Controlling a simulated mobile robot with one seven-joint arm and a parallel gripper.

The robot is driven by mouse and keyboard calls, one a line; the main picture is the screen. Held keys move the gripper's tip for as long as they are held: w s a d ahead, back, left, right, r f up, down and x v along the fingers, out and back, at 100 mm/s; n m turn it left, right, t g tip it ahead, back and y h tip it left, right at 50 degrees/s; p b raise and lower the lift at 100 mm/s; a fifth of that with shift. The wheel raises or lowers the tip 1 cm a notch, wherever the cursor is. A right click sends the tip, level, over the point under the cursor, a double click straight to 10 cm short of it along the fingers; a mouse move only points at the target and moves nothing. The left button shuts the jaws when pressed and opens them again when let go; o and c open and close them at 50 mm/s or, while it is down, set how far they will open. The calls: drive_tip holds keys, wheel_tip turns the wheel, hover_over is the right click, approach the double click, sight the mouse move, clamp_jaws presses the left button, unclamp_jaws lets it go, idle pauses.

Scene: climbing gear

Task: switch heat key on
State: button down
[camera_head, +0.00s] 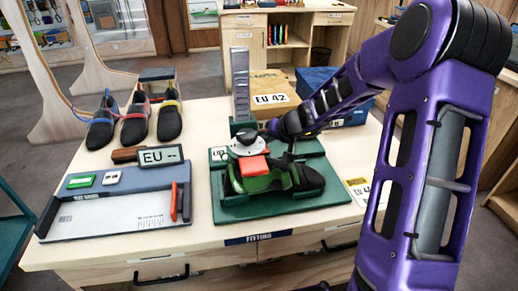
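A green fitting stand (285,203) holds a dark climbing shoe (307,178) near the front middle of the table, in the head view. A red block (252,167) shows above the green part of the shoe, below a white round piece (248,143). I cannot tell which part is the heat key; no clear on or off mark is readable. My purple arm reaches in from the right. My gripper (285,158) is over the stand, close to the shoe and the red block. Its fingers are small and partly hidden, so contact and opening cannot be told.
A measuring tray (110,222) with a red slider lies at the left. An EU sign (160,155) and several climbing shoes (135,122) stand behind it. A tall grey scale (240,85), an EU 42 box (272,92) and a blue box (318,82) stand behind the stand.

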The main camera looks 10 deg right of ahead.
drive_tip(key=shift+f, duration=0.55)
idle(0.4)
drive_tip(key=shift+r, duration=0.6)
drive_tip(key=shift+r+p, duration=1.5)
drive_tip(key=shift+r, duration=1.5)
